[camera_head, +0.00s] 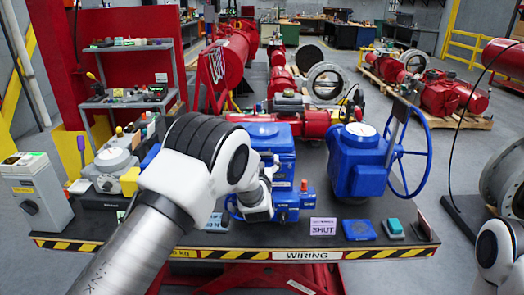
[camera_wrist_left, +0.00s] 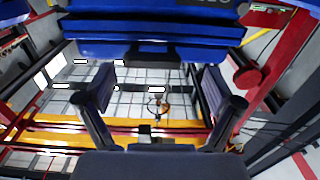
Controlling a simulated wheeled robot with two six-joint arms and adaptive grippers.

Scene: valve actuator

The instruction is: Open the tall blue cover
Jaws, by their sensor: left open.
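The tall blue cover (camera_head: 270,135) is on the blue box-shaped actuator at the middle of the bench, and it looks closed. My left arm crosses in front and hides the actuator's left side. My left gripper (camera_head: 266,174) is at the front of this actuator, partly hidden by my wrist. In the left wrist view my left gripper (camera_wrist_left: 158,88) is open with nothing between its fingers. A blue body with a dark edge (camera_wrist_left: 150,45) spans the top of that view, just beyond the fingertips; I cannot tell if they touch it. My right gripper is out of frame.
A second blue actuator (camera_head: 358,160) with a handwheel (camera_head: 425,150) stands to the right. A "WIRING SHUT" card (camera_head: 323,227), a blue box (camera_head: 358,230) and a teal-topped item (camera_head: 394,227) lie along the bench's front. Grey devices (camera_head: 110,165) crowd the left side.

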